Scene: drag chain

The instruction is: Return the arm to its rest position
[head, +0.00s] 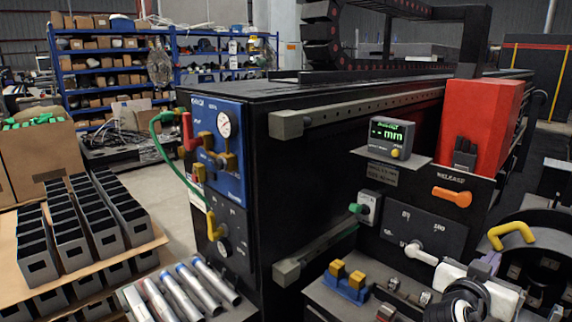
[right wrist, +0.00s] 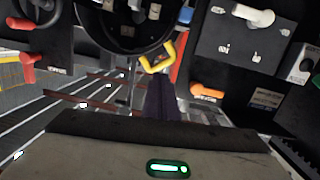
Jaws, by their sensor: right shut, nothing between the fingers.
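My right arm comes in at the lower right of the head view, with its right gripper (head: 487,262) in front of the lower panel. In the right wrist view the right gripper (right wrist: 164,100) shows as dark, purplish fingers held together with nothing between them. The fingers end just below a yellow handle (right wrist: 158,57) in that picture; I cannot tell whether they touch it. The same yellow handle (head: 511,234) is beside the gripper in the head view. My left gripper is not in view.
A black machine (head: 350,160) fills the middle, with a drag chain (head: 320,35) on top. An orange handle (head: 452,196) and a white lever (head: 420,254) stick out near my right arm. Metal tubes (head: 180,290) and boxy parts (head: 70,235) lie at left.

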